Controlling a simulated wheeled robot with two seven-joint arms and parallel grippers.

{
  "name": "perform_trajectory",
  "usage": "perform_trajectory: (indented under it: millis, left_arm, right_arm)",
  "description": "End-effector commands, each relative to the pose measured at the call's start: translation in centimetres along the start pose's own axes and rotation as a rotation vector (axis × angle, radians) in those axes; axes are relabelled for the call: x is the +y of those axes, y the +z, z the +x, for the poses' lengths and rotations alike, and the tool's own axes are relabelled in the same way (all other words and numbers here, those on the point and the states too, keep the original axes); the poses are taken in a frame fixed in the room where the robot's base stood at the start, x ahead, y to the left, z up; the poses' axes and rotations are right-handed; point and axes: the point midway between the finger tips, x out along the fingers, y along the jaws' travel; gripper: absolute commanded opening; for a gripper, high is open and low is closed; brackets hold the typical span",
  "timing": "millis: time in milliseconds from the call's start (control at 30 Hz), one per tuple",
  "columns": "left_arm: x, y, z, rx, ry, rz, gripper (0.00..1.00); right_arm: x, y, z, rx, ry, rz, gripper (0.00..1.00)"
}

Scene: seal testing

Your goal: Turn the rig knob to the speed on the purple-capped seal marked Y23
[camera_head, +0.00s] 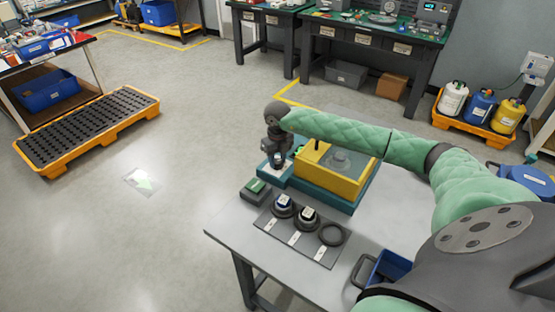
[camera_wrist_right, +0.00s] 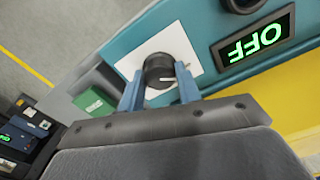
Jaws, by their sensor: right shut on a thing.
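The test rig (camera_head: 367,185) is a teal and yellow box on the grey table. Its black knob (camera_wrist_right: 158,72) with a white pointer line sits on a white plate on the teal panel. My right gripper (camera_wrist_right: 160,88) is shut on the knob, one blue-grey finger on each side; in the head view (camera_head: 277,163) it is at the rig's left end. The rig's display (camera_wrist_right: 255,42) reads OFF in green, upside down in the wrist view. Two dark round seals (camera_head: 283,207) (camera_head: 307,217) with light tops stand on a dark tray; cap colours and marks are unreadable. My left gripper is out of view.
The tray (camera_head: 318,254) also has a bare dark ring (camera_head: 332,234) and small white labels. A blue bin (camera_head: 388,268) is at the table's near right.

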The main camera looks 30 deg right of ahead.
Motion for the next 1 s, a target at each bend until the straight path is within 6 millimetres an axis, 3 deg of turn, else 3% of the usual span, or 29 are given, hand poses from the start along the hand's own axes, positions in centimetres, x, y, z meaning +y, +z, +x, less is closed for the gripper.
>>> perform_trajectory:
  millis: [267, 1000]
  left_arm:
    - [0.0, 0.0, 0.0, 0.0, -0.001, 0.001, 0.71]
    - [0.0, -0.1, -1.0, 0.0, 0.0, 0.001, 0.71]
  right_arm:
    - [0.0, 0.0, 0.0, 0.0, 0.0, 0.104, 0.14]
    - [0.0, 0.0, -0.1, 0.0, 0.0, 0.898, 0.14]
